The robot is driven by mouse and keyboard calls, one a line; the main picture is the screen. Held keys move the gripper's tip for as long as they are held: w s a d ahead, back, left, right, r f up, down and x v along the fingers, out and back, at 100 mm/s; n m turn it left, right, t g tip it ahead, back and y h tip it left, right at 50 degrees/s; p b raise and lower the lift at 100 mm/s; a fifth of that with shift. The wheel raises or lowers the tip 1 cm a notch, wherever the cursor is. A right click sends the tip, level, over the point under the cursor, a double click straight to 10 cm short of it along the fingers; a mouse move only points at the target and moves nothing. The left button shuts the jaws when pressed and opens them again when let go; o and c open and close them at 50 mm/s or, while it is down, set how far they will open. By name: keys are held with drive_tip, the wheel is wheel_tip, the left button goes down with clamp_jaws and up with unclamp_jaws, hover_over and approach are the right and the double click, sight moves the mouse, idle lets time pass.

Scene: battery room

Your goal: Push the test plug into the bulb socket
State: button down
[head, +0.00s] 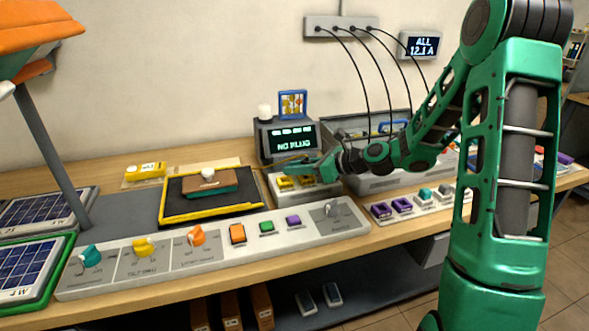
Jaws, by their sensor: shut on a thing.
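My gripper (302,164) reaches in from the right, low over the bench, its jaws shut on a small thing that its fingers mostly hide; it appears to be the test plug. Just below is a pale block with yellow parts (285,183) on top. A dark tester (286,140) behind the gripper reads "NO PLUG" and has a white bulb (264,112) on top. A green and brown block (208,184) with a white dome sits left of the gripper on a dark, yellow-edged mat (170,214). I cannot tell which opening is the bulb socket.
A long pale panel with coloured knobs and blocks (210,254) runs along the bench front. A grey case (375,183) stands behind my wrist, with black cables hanging above. Solar panels (22,268) and a post with an orange top (45,130) are at left.

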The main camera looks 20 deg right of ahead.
drive_tip(key=shift+r, duration=0.8)
idle(2.8)
drive_tip(key=shift+f, duration=0.8)
idle(0.9)
drive_tip(key=c, duration=1.9)
unclamp_jaws()
drive_tip(key=shift+s, duration=0.1)
drive_tip(key=v, duration=1.1)
